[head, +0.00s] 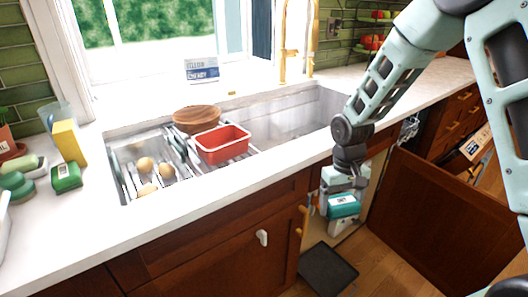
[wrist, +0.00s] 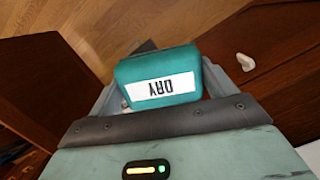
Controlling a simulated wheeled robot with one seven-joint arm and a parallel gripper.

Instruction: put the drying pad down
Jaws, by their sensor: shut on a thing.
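The drying pad (head: 343,205) is a teal block with a white label. In the wrist view the pad (wrist: 160,68) shows the word DRY upside down. My gripper (head: 341,211) is shut on it, with a finger at each side, and points down. It holds the pad in the air in front of the cabinet fronts, below counter height and above the floor. The underside of the pad is hidden.
A dark mat or tray (head: 327,268) lies on the wooden floor below. An open brown door panel (head: 440,208) stands to the right. The counter's sink (head: 290,125) holds a red basin (head: 223,150) and a wooden bowl (head: 196,119). A green box (head: 66,178) and yellow sponge (head: 69,143) sit left.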

